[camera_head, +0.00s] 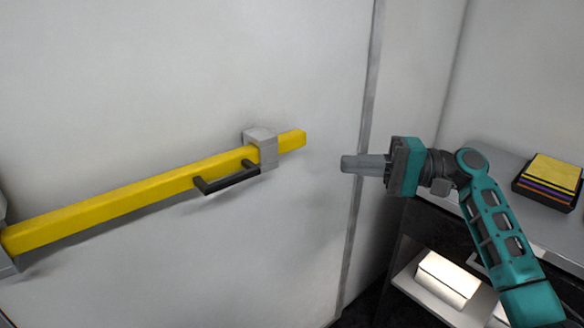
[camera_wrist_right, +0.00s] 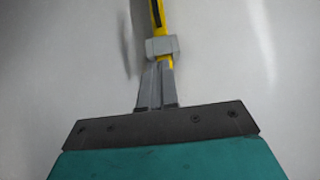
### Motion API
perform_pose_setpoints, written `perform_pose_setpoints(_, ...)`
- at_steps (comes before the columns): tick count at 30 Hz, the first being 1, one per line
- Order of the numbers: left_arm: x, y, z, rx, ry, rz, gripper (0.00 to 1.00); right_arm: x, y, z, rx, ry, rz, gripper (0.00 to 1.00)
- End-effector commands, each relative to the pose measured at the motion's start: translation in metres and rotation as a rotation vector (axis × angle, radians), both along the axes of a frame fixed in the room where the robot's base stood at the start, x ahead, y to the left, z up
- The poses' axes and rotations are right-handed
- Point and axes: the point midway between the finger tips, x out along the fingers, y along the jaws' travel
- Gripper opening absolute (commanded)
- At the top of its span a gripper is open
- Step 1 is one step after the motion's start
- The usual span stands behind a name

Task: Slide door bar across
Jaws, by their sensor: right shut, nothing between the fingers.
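The yellow door bar (camera_head: 120,202) runs across the pale door, rising slightly to the right. Its right end passes through a grey bracket (camera_head: 262,147) and sticks out a little beyond it. A dark handle (camera_head: 228,181) is fixed to the bar just left of that bracket. My right gripper (camera_head: 343,164) is shut and empty, right of the bar's end and apart from it, pointing left. In the right wrist view the shut fingers (camera_wrist_right: 160,66) point toward the grey bracket (camera_wrist_right: 161,47) and the yellow bar (camera_wrist_right: 157,14). My left gripper is not in view.
Another grey bracket (camera_head: 5,262) holds the bar at the left edge. A door seam (camera_head: 362,130) runs behind my right gripper. At the right stands a grey shelf unit (camera_head: 505,180) with a dark box of coloured items (camera_head: 549,180) on top and a white box (camera_head: 447,279) below.

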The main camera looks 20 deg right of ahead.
Motion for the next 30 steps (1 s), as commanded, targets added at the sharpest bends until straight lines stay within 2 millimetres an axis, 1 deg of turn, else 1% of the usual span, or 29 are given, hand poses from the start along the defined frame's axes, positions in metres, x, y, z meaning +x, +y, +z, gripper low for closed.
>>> perform_pose_setpoints(5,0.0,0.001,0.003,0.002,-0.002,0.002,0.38,0.007,0.016,0.001,0.003,-0.001,0.002,0.0)
perform_pose_setpoints(17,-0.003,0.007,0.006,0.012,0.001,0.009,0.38,0.042,0.091,0.002,0.003,-0.001,0.002,0.0)
perform_pose_setpoints(22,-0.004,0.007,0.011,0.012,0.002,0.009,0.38,0.033,0.115,0.001,0.0,0.0,0.001,0.0)
perform_pose_setpoints(27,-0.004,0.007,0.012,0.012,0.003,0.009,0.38,0.029,0.126,0.0,-0.001,0.0,-0.001,0.0)
perform_pose_setpoints(30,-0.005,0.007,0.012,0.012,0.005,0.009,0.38,0.028,0.128,0.0,-0.001,0.0,-0.001,0.0)
